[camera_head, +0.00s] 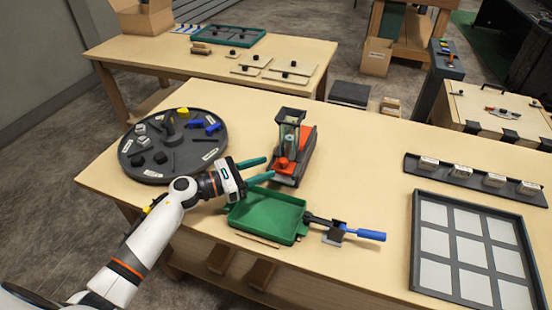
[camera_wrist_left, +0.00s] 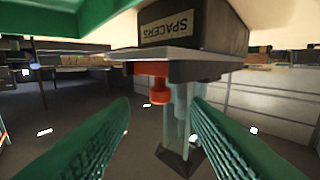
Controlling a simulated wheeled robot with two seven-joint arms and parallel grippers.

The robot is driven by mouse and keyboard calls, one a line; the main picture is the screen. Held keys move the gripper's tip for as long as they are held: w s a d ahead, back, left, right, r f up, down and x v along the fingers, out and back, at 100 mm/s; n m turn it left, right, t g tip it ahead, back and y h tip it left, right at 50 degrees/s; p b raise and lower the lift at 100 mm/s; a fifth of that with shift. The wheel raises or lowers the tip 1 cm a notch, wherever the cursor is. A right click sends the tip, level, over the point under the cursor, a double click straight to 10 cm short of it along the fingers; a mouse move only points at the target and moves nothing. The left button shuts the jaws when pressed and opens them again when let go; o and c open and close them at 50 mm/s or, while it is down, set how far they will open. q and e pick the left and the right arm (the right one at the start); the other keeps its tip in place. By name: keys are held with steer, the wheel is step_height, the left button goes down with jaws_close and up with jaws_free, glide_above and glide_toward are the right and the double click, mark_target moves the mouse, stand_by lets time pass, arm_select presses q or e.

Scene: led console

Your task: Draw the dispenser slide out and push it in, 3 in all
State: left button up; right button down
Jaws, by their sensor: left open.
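The dispenser (camera_head: 291,130) stands on the table with a clear upright tube in a dark frame. Its red slide (camera_head: 285,166) with a round knob is at the base, on the side near my gripper. My left gripper (camera_head: 268,168) is open and empty, its teal fingers pointing at the slide from the left. In the left wrist view the red knob (camera_wrist_left: 160,92) appears in the gap between the open fingers (camera_wrist_left: 170,125), apart from both. A block labelled SPACERS (camera_wrist_left: 190,25) shows above it. My right gripper is not in view.
A green tray (camera_head: 266,214) with a blue-handled lever (camera_head: 358,233) lies just in front of the gripper. A round dark turntable (camera_head: 185,163) with small parts is at left. A gridded tray (camera_head: 416,245) and a rail of labelled blocks (camera_head: 470,181) are at right.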

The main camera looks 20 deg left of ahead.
mark_target(275, 165)
arm_select(q)
steer(key=x, duration=0.3)
steer(key=shift+w+d+r+p, duration=0.1)
steer(key=shift+w+d+p, duration=0.15)
steer(key=shift+p, duration=0.15)
steer(key=shift+w+d, duration=0.2)
steer(key=shift+w, duration=0.05)
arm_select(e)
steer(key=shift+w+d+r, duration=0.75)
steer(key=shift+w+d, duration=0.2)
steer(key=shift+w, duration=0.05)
arm_select(q)
steer(key=shift+c, duration=0.3)
